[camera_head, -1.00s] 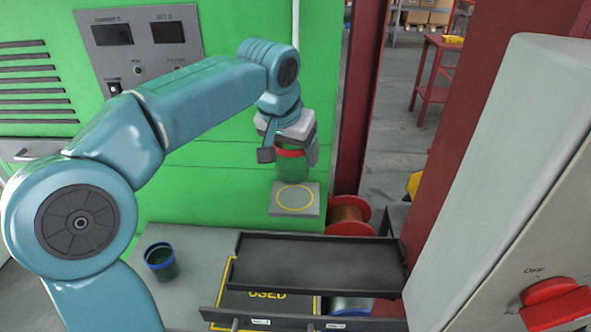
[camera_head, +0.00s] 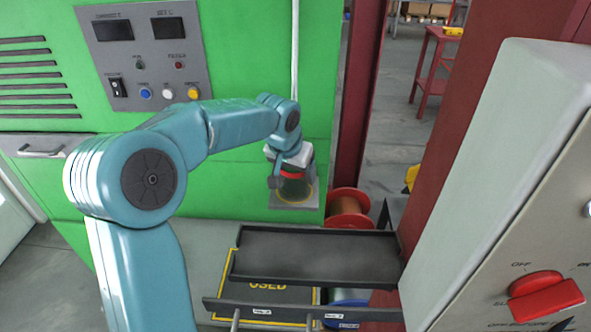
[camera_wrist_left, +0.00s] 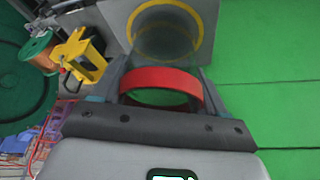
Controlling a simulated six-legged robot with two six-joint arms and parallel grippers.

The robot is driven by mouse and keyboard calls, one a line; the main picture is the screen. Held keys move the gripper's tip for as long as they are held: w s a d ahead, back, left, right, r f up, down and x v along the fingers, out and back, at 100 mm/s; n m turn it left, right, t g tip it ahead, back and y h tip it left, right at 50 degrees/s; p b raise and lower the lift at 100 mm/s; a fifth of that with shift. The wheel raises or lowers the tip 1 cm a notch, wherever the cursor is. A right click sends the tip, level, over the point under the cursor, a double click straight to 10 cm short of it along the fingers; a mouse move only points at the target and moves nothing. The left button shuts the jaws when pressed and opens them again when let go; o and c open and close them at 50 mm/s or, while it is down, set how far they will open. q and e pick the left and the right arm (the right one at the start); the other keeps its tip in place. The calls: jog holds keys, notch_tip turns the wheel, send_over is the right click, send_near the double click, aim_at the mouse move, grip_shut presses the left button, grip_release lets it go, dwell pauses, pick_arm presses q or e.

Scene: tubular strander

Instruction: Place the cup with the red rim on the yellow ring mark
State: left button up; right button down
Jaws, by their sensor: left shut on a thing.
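The cup with the red rim (camera_head: 292,188) is upright in my left gripper (camera_head: 291,183), which is shut on it just below the rim. In the left wrist view the red rim (camera_wrist_left: 160,78) sits between the fingers (camera_wrist_left: 163,74). The yellow ring mark (camera_head: 312,193) is on a small grey plate (camera_head: 295,207) against the green machine, partly hidden by the cup. In the wrist view the cup's far end appears within the ring (camera_wrist_left: 166,4). I cannot tell whether its base touches the plate. My right gripper is not in view.
A black tray (camera_head: 315,257) lies in front, above a panel marked USED (camera_head: 268,287). A red-flanged spool (camera_head: 348,208) stands right of the plate, beside a red post (camera_head: 357,110). A grey switch box (camera_head: 520,170) fills the right side.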

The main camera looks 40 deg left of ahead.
pick_arm(q)
jog(key=shift+w+a+f, duration=0.1)
jog(key=shift+w+f, duration=0.05)
jog(key=shift+f, duration=0.1)
jog(key=shift+f+b, duration=0.1)
jog(key=shift+b, duration=0.25)
jog(key=o, duration=1)
jog(key=shift+o, duration=0.2)
jog(key=v, duration=1.2)
jog(key=shift+r, duration=0.35)
